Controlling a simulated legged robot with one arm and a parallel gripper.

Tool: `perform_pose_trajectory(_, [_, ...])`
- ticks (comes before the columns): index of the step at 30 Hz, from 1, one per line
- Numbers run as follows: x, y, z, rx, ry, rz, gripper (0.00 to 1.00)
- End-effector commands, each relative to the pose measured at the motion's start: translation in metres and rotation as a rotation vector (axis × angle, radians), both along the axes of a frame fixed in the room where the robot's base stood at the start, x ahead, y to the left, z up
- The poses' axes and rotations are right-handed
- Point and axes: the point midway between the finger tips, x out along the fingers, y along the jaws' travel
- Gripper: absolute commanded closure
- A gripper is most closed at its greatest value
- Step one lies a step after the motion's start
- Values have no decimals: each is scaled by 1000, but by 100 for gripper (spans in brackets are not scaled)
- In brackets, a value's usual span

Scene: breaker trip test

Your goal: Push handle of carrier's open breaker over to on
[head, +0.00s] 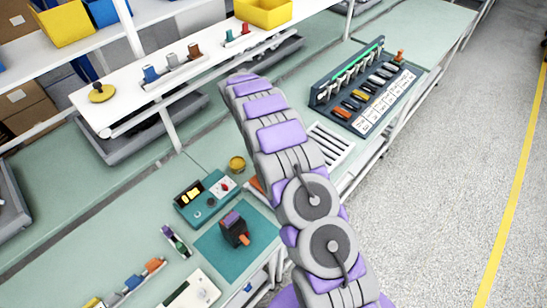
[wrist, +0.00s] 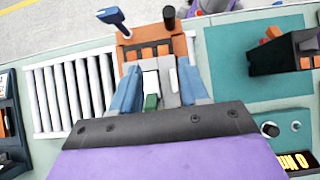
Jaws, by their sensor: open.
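The carrier (wrist: 180,44) is an orange block in the upper middle of the wrist view. A blue-topped lever (wrist: 113,18) leans left at its far side, and a black lever (wrist: 169,19) stands to the right. Nearer me, between my fingers, are a white block (wrist: 150,82) and a green piece (wrist: 151,102); I cannot tell whether they are breaker parts. My gripper (wrist: 160,75) is open, its two blue fingers apart on either side of these parts. Contact cannot be told. In the head view, my arm hides most of the carrier and my gripper.
A slatted white rack (head: 331,145) lies beside the carrier. A dark breaker (head: 234,230) with an orange handle stands on the teal mat (head: 262,245). A teal tester (head: 207,199) is nearby. A long panel of breakers (head: 366,88) stands at the back right. A shelf (head: 120,97) overhangs the bench.

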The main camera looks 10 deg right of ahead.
Motion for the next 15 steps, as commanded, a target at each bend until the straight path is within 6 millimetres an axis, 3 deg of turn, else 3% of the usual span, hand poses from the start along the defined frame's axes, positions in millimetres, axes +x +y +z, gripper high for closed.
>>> perform_pose_trajectory(15, [-60,1,6,-1,4,-1,55])
